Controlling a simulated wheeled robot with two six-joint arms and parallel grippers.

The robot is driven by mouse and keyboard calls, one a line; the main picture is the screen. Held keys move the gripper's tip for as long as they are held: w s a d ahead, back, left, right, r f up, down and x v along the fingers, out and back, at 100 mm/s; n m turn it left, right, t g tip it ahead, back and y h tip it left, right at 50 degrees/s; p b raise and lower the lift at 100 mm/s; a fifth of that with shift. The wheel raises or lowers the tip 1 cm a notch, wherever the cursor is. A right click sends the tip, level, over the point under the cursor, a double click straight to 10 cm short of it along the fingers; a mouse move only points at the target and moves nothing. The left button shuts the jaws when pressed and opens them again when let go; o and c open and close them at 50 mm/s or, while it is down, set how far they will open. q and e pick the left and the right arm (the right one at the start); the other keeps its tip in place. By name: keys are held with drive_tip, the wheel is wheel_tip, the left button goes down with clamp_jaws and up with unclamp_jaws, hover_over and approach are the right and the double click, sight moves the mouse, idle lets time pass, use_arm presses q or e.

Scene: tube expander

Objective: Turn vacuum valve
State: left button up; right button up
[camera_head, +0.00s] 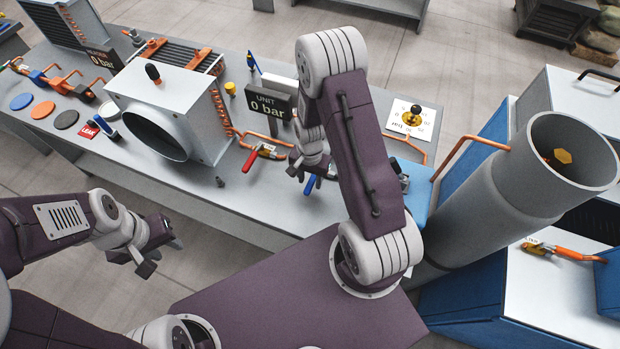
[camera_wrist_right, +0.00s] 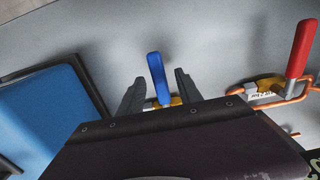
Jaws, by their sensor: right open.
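A valve with a blue handle (camera_head: 309,185) stands on the grey bench top (camera_head: 215,195). In the right wrist view its blue handle (camera_wrist_right: 157,78) rises between my right fingers, with a bit of yellow body below. A second valve with a red handle (camera_head: 250,160) is to its left; this red handle (camera_wrist_right: 301,48) is at the right of the wrist view. I cannot tell from the labels which is the vacuum valve. My right gripper (camera_head: 309,172) is open around the blue handle, with gaps visible on both sides. My left gripper (camera_head: 160,257) is open and empty, in front of the bench.
A "UNIT 0 bar" display (camera_head: 268,105) stands behind the valves. A grey box with a round duct opening (camera_head: 155,134) is to the left. A brass gauge knob (camera_head: 412,117) on a white plate and a large grey cylinder (camera_head: 500,190) are to the right.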

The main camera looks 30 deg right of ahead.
drive_tip(key=shift+s+f, duration=0.15)
drive_tip(key=shift+f, duration=0.15)
clamp_jaws()
idle(1.3)
